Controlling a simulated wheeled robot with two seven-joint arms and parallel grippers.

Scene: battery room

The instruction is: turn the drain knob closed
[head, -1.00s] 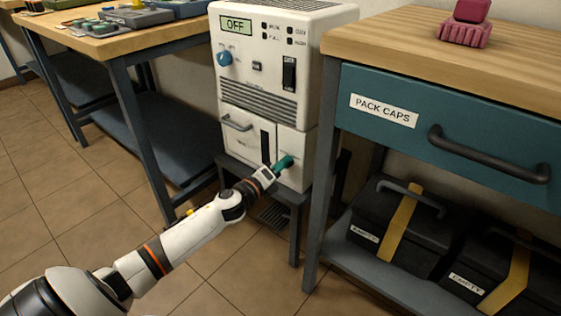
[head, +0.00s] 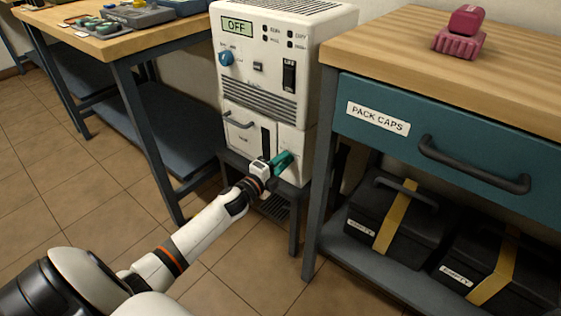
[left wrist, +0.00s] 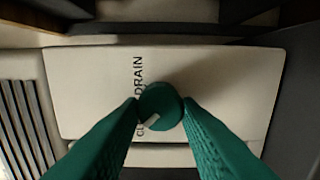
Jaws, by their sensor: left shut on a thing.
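The drain knob (left wrist: 160,105) is round and green, on a pale panel marked DRAIN, in the left wrist view. A short white mark on it points toward the lower left of that picture. Further lettering beside it is partly covered. My left gripper (left wrist: 162,107) has its green fingers on both sides of the knob, shut on it. In the head view my left gripper (head: 282,162) is at the lower right of the white machine (head: 262,112), and its fingers hide the knob. My right gripper is not in view.
The machine's display (head: 237,26) reads OFF, with a blue knob (head: 226,58) below it. A wooden-topped bench with a PACK CAPS drawer (head: 440,150) stands close on the right. A workbench (head: 120,45) stands to the left. Tiled floor is clear at left.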

